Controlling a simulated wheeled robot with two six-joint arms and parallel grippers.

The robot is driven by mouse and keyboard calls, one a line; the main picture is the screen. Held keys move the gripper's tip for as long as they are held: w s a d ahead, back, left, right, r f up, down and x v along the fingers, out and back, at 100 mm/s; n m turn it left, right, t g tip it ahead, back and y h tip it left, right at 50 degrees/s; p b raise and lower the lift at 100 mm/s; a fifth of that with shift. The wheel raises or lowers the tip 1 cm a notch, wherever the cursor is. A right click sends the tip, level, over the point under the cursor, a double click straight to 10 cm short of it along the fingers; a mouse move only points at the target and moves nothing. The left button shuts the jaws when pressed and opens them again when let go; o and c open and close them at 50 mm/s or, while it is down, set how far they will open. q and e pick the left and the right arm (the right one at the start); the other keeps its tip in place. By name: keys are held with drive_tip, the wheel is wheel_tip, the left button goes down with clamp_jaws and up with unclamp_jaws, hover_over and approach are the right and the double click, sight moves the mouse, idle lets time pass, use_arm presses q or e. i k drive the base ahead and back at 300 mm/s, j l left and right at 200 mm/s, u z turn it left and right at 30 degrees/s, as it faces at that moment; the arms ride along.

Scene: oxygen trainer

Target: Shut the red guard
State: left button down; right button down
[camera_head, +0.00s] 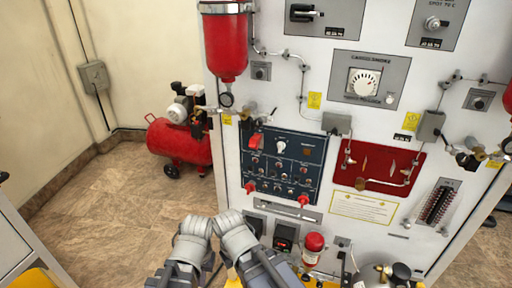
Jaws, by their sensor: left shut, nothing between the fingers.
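The red guard (256,140) is at the upper left of the dark blue control panel (315,152). It sticks out from the panel and looks raised, though it is small in the picture. My right gripper is not in view.
Red knobs (303,200) stick out along the panel's lower part. A red cylinder (226,45) with a gauge hangs above and left of the guard. A red compressor (178,142) stands on the floor at left. The floor left of the cabinet is mostly clear.

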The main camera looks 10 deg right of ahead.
sight(254, 142)
drive_tip(key=j+z, duration=0.45)
drive_tip(key=z, duration=0.25)
drive_tip(key=j+z, duration=0.1)
drive_tip(key=j, duration=0.4)
drive_tip(key=k+j+z, duration=0.1)
drive_tip(key=j, duration=0.4)
drive_tip(key=k+j+z, duration=0.1)
drive_tip(key=j, duration=0.4)
drive_tip(key=k+j+z, duration=0.1)
drive_tip(key=j, duration=0.4)
drive_tip(key=k, duration=0.05)
